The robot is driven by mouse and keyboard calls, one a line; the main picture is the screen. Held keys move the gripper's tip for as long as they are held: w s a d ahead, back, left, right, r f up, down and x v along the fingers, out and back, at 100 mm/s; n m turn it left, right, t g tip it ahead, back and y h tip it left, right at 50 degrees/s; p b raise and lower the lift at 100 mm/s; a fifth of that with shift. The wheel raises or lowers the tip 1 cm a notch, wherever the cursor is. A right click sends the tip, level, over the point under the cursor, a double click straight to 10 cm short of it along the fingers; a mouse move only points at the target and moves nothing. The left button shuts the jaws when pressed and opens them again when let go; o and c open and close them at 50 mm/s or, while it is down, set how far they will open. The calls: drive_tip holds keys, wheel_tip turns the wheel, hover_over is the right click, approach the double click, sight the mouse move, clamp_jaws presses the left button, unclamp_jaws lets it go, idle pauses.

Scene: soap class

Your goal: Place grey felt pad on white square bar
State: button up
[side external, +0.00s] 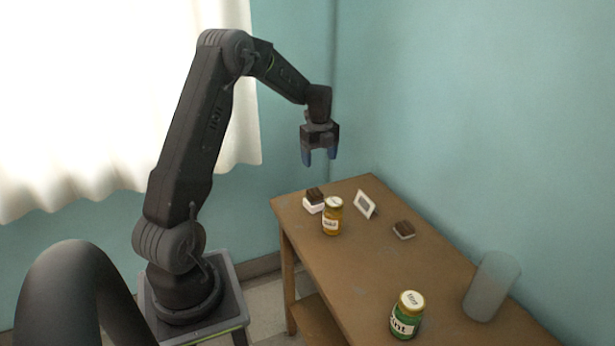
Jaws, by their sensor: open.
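A thick white square block (313,207) sits at the far left of the table with a dark brown piece on top of it. A second dark brown piece (404,227) lies to the right, on a thin pale base. A tilted white square (359,201) with a grey square (364,204) at its centre stands between them, behind the amber jar. Which of these are the grey felt pad and the white square bar I cannot tell for sure. My gripper (320,160) is open and empty, pointing down, high above the table's far end.
An amber jar (332,222) stands close beside the white block. A green jar (404,325) and a translucent cylinder (491,287) stand nearer the camera. The wooden table (375,262) is clear in the middle. A teal wall runs along its right side.

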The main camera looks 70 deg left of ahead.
drive_tip(key=s+d+r+n+t, duration=0.1)
drive_tip(key=s+d+r+n, duration=0.25)
drive_tip(key=d+r, duration=0.5)
drive_tip(key=s+d+r+n+t, duration=0.2)
drive_tip(key=d+r+n, duration=0.3)
drive_tip(key=d, duration=0.6)
drive_tip(key=s+d+r+n+t, duration=0.1)
drive_tip(key=s+d+n+t, duration=0.1)
drive_tip(key=s+d+n, duration=0.6)
drive_tip(key=s+d, duration=0.4)
drive_tip(key=s, duration=0.2)
drive_tip(key=shift+s+d+n, duration=0.2)
drive_tip(key=shift+d+n, duration=0.05)
drive_tip(key=shift+n, duration=0.1)
